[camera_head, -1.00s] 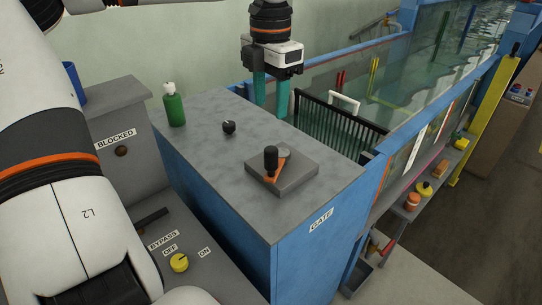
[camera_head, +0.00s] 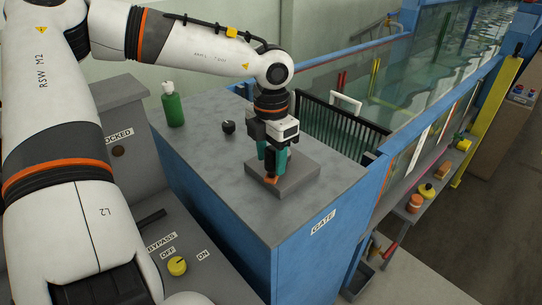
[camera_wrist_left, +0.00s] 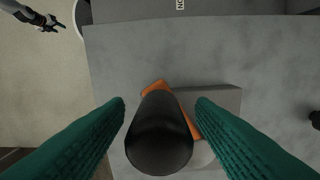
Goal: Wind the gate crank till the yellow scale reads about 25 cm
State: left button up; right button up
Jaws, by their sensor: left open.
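The gate crank has an orange arm (camera_head: 272,180) on a grey square block (camera_head: 298,178), on top of the blue cabinet marked GATE. Its black upright handle (camera_wrist_left: 160,135) stands between the green fingers of my left gripper (camera_head: 274,172) in the left wrist view. The fingers are open, one on each side, with gaps visible. In the head view the gripper hides most of the handle. A long yellow strip (camera_head: 487,120) leans along the flume at right, perhaps the scale; no reading is legible. A small dark gripper (camera_wrist_left: 48,22), probably my right one, shows in the left wrist view.
A green bottle (camera_head: 173,105) and a small black knob (camera_head: 228,127) stand on the cabinet top (camera_head: 205,160). The glass flume (camera_head: 400,75) and a black grating (camera_head: 340,125) lie behind. A yellow BYPASS knob (camera_head: 177,265) is at lower left.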

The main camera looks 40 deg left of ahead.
pick_arm(q)
jog(key=shift+f, duration=0.6)
pick_arm(e)
jog(key=shift+d+r, duration=0.1)
jog(key=shift+d, duration=0.2)
